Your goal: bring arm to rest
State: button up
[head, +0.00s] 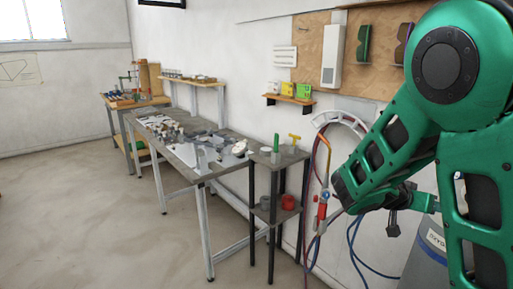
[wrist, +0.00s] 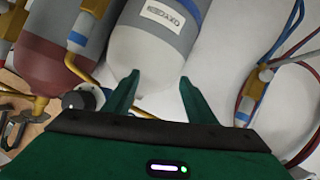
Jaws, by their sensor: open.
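My green arm (head: 445,70) fills the right side of the head view, folded with its elbow high. My gripper (wrist: 160,85) shows in the wrist view with its two green fingers spread apart and nothing between them. Behind the fingers is a white and grey gas cylinder (wrist: 165,50) with a label; I cannot tell the distance to it. In the head view the arm hides part of the wall and most of the cylinder (head: 428,255), and I cannot make out the fingers clearly there.
A long workbench (head: 190,155) with metal parts stands along the wall. A small shelf stand (head: 270,158) is left of my arm. Hoses (head: 320,215) hang on the wall beside it. A dark red cylinder (wrist: 50,65) stands left in the wrist view. The floor (head: 90,220) at left is clear.

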jog(key=s+d+f+g+y, duration=0.1)
jog(key=s+f+g+y, duration=0.4)
jog(key=s, duration=1)
jog(key=s+a+r+n+y, duration=0.1)
jog(key=s+a+y, duration=0.2)
jog(key=s, duration=0.4)
jog(key=s+a+n+y, duration=0.2)
jog(key=s+a+y, duration=0.2)
jog(key=s+a, duration=0.2)
jog(key=shift+s+r+n, duration=0.3)
jog(key=shift+s+r, duration=0.05)
jog(key=shift+s, duration=0.65)
jog(key=shift+w+f, duration=0.25)
jog(key=shift+w, duration=0.35)
